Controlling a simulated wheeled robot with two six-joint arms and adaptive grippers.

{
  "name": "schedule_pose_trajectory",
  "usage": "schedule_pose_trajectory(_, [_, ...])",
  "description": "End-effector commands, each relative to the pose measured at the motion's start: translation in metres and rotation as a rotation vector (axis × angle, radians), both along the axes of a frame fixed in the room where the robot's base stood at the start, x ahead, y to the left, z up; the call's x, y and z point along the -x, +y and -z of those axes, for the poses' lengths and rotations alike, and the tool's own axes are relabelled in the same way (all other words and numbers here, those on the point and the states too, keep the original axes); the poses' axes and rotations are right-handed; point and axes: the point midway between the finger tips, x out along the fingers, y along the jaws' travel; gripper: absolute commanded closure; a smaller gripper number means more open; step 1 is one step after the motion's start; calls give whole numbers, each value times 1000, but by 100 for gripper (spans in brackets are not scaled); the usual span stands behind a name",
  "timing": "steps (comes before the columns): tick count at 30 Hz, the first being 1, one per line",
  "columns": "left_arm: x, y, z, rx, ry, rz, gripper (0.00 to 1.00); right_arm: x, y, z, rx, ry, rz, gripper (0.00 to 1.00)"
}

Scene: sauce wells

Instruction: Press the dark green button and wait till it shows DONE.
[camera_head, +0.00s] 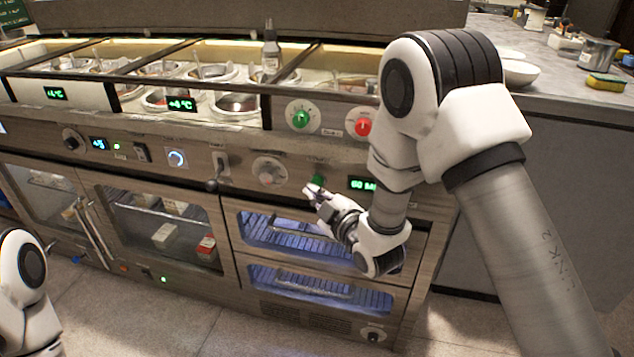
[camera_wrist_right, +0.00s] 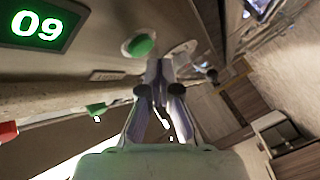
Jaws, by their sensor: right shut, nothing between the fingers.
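The dark green button (camera_head: 317,181) sits on the lower front panel of the counter, left of a green-lit display (camera_head: 362,184) that reads "60 M" before my right arm covers the rest. My right gripper (camera_head: 311,192) is shut and empty, its tips close in front of the button and slightly below it. In the right wrist view, the green button (camera_wrist_right: 140,45) stands beside the fingertips (camera_wrist_right: 162,66), seemingly apart from them; contact is not clear. There the display (camera_wrist_right: 41,27) shows "60" upside down. My left gripper is out of view.
A green knob (camera_head: 300,117) and a red knob (camera_head: 362,126) sit above the button. A grey knob (camera_head: 268,170) and a lever (camera_head: 217,172) lie to its left. Lit glass drawers (camera_head: 290,237) are below. Sauce wells (camera_head: 236,103) line the top.

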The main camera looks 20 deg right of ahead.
Motion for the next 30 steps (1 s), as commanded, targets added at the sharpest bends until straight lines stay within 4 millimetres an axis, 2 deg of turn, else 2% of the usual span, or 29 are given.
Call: schedule_pose_trajectory(30, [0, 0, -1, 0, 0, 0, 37, -10, -7, 0, -1, 1, 1, 100])
